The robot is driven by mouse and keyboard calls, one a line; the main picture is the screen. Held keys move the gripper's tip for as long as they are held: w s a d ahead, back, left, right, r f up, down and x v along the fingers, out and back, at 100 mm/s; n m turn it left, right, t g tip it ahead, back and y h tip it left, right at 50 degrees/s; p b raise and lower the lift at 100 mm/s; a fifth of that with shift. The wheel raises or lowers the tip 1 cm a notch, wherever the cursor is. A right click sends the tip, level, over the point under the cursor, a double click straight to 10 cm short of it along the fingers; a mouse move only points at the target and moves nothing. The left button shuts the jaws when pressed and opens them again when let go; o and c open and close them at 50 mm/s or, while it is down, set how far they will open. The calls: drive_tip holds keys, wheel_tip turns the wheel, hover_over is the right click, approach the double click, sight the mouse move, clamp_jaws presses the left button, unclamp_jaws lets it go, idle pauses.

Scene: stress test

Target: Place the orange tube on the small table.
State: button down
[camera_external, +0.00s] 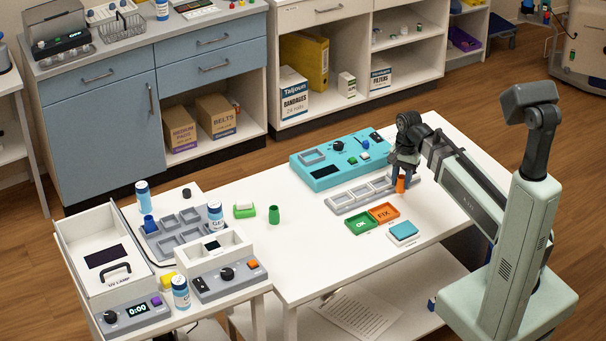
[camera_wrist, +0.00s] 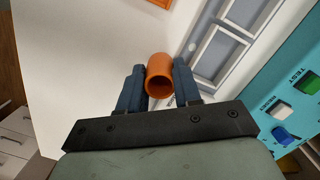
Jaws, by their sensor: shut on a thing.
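The orange tube (camera_wrist: 160,76) is between the two dark blue fingers of my gripper (camera_wrist: 159,88) in the wrist view, its open end facing the camera. My gripper is shut on it. In the external view the orange tube (camera_external: 400,186) shows below my gripper (camera_external: 403,172), upright, over the right part of the large white table (camera_external: 300,270). I cannot tell whether its lower end touches the tabletop. The small table (camera_external: 255,292) is likely the lower white one at the left, crowded with equipment.
A grey rack (camera_external: 345,203) and a teal device (camera_external: 325,177) stand beside my gripper. Green OK and orange FIX trays (camera_external: 384,212) lie in front, with a blue-topped block (camera_external: 404,230). The large table's front middle is clear.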

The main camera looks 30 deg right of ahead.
wheel_tip(320, 180, up, 8)
idle(0.5)
drive_tip(key=w+d+n+h, duration=0.1)
drive_tip(key=w+d+n, duration=0.3)
drive_tip(key=d+n, duration=0.4)
drive_tip(key=shift+d+r+n+g, duration=0.2)
drive_tip(key=shift+r+n+g, duration=0.15)
drive_tip(key=shift+n, duration=1.25)
drive_tip(key=shift+w, duration=0.15)
